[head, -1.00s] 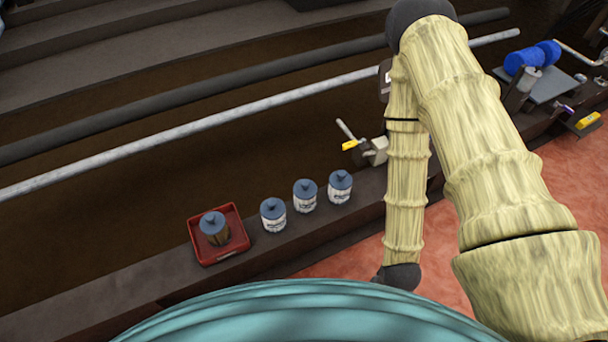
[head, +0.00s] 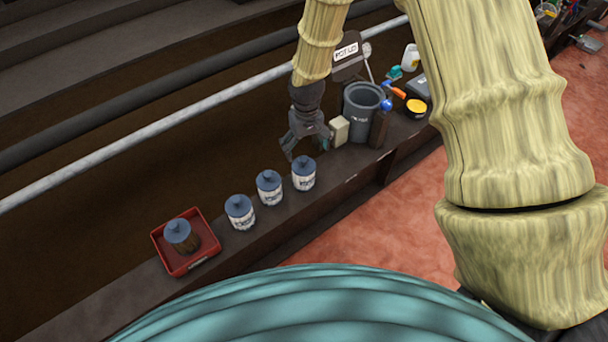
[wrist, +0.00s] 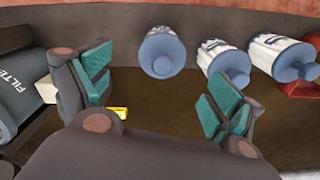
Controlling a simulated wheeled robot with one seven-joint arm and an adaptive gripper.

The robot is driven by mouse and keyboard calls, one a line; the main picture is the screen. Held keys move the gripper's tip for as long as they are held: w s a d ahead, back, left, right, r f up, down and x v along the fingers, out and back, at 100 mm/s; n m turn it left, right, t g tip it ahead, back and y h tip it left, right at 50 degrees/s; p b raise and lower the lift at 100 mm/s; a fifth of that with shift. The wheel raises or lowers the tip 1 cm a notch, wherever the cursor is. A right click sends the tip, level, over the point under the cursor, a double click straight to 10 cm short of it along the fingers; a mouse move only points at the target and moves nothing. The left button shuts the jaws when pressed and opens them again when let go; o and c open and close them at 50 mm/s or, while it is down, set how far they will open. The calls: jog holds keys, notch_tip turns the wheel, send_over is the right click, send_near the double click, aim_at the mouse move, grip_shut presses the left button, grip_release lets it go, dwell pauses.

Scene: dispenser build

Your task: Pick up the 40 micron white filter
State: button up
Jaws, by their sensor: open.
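Three white filters with blue-grey caps stand upright in a row on the dark ledge: a left one (head: 240,212), a middle one (head: 269,188) and a right one (head: 303,174). Their labels are too small to read, so I cannot tell which is the 40 micron one. My gripper (head: 308,143) is open and empty, just beyond the right filter. In the wrist view, the nearest filter (wrist: 162,52) shows between and beyond the open fingers (wrist: 155,88). The other two (wrist: 222,60) (wrist: 283,56) lie to the right of it.
A red tray (head: 172,262) holding a brown filter with a blue-grey cap (head: 180,236) is at the row's left end. A grey bin (head: 358,125), a cream block (head: 339,130) and a yellow-topped container (head: 415,106) stand right of my gripper. A pale rail (head: 150,133) runs behind the ledge.

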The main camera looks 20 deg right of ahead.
aim_at(306, 158)
notch_tip(306, 158, down, 5)
jog(key=shift+w+f+b, duration=0.1)
jog(key=shift+b, duration=0.5)
jog(key=shift+w+a+f+b, duration=0.15)
jog(key=shift+f+b, duration=0.3)
jog(key=shift+f, duration=0.9)
jog(key=shift+w+a+f+b, duration=0.15)
jog(key=shift+f+b, duration=0.25)
jog(key=shift+f, duration=0.95)
jog(key=shift+s, duration=0.1)
jog(key=shift+c, duration=0.3)
jog(key=c, duration=1.1)
jog(key=shift+r, duration=0.15)
